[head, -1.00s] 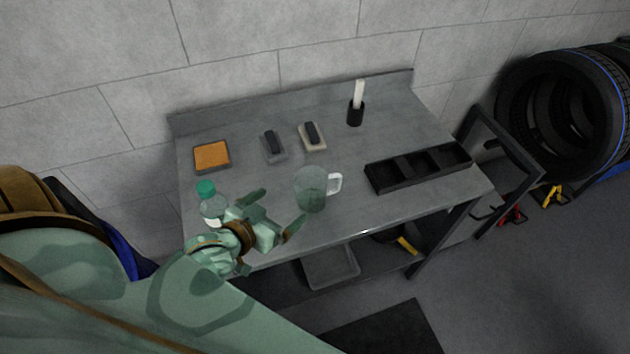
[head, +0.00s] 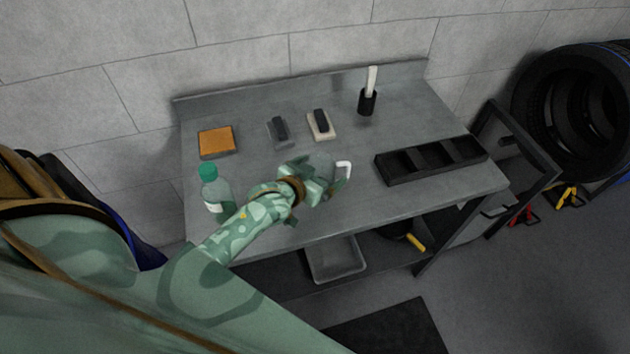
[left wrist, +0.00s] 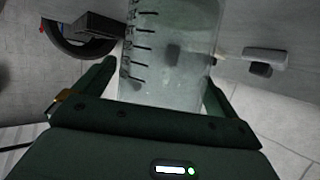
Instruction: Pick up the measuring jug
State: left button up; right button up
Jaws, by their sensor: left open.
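The measuring jug (left wrist: 165,55) is clear, with dark graduation marks, and fills the middle of the left wrist view. In the head view its white handle (head: 346,168) shows at the right, and most of its body is hidden behind my left gripper (head: 328,178). My left gripper is open, with one finger on each side of the jug in the left wrist view (left wrist: 158,90). I cannot tell whether the fingers touch it. The jug stands on the grey workbench (head: 290,228). My right gripper is not in view.
A green-capped bottle (head: 213,190) stands left of my forearm. A black divided tray (head: 430,160) lies right of the jug.

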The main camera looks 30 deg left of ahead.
aim_at(329, 158)
pick_arm(q)
jog(key=shift+s+r, duration=0.1)
jog(key=shift+c, duration=0.6)
jog(key=c, duration=1)
jog(key=shift+r, duration=0.1)
jog(key=shift+r+p, duration=0.3)
jog(key=shift+r, duration=0.1)
notch_tip(329, 158, up, 3)
jog(key=shift+f+p, duration=0.2)
jog(key=shift+p, duration=0.35)
jog(key=s+d+r+p, duration=0.4)
jog(key=s+d+r, duration=0.5)
jog(key=s, duration=0.1)
jog(key=shift+s+r, duration=0.2)
jog(key=shift+s, duration=0.1)
